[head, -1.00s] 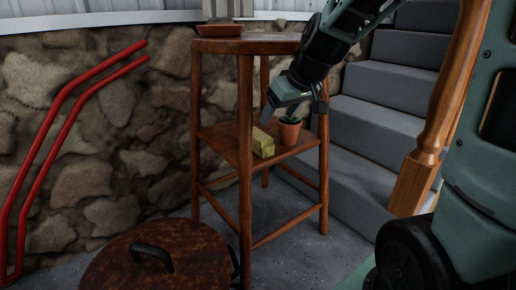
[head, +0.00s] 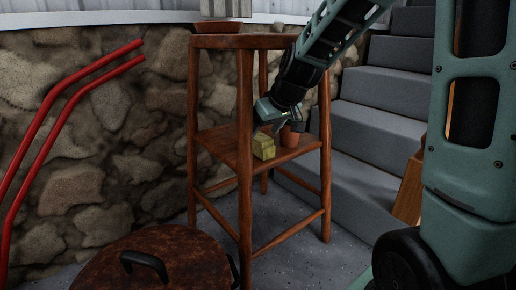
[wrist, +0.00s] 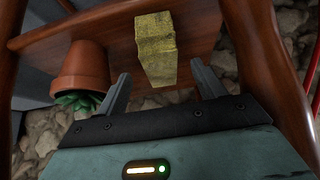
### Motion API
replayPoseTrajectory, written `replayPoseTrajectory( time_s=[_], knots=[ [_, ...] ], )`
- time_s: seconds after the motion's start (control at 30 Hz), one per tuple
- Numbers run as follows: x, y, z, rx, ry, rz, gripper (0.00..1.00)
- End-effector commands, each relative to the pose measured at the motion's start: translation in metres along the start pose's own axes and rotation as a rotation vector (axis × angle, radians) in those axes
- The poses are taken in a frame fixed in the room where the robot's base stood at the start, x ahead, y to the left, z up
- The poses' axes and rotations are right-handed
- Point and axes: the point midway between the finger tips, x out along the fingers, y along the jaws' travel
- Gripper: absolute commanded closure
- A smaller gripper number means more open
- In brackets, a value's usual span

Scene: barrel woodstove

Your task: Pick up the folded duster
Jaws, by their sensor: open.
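The folded duster (head: 263,147) is a yellow-green block on the lower shelf of a wooden stand. In the wrist view the duster (wrist: 156,46) is ahead of my gripper (wrist: 160,76), and its near end shows between the two spread fingertips. I cannot tell how much depth separates them. In the head view my gripper (head: 280,122) is inside the stand, tilted down, just above and right of the duster. The jaws are open and empty.
A terracotta pot (head: 291,137) with a plant (wrist: 78,101) stands close beside the duster. The stand's wooden legs (head: 245,190) and top (head: 245,41) frame the shelf (head: 220,139). Grey stairs (head: 375,125) rise at the right. A rusty lid (head: 195,258) is in front.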

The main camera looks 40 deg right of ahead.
Motion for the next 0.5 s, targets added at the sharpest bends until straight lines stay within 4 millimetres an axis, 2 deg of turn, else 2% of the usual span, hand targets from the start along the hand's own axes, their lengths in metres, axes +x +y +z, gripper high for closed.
replayPoseTrajectory(
  time_s=[0.03, 0.2, 0.5],
  knots=[
    [0.014, -0.001, 0.003, -0.001, -0.003, -0.003, 0.31],
    [0.036, -0.001, 0.002, -0.001, -0.002, -0.002, 0.31],
    [0.041, 0.000, 0.000, -0.001, -0.001, -0.001, 0.31]
  ],
)
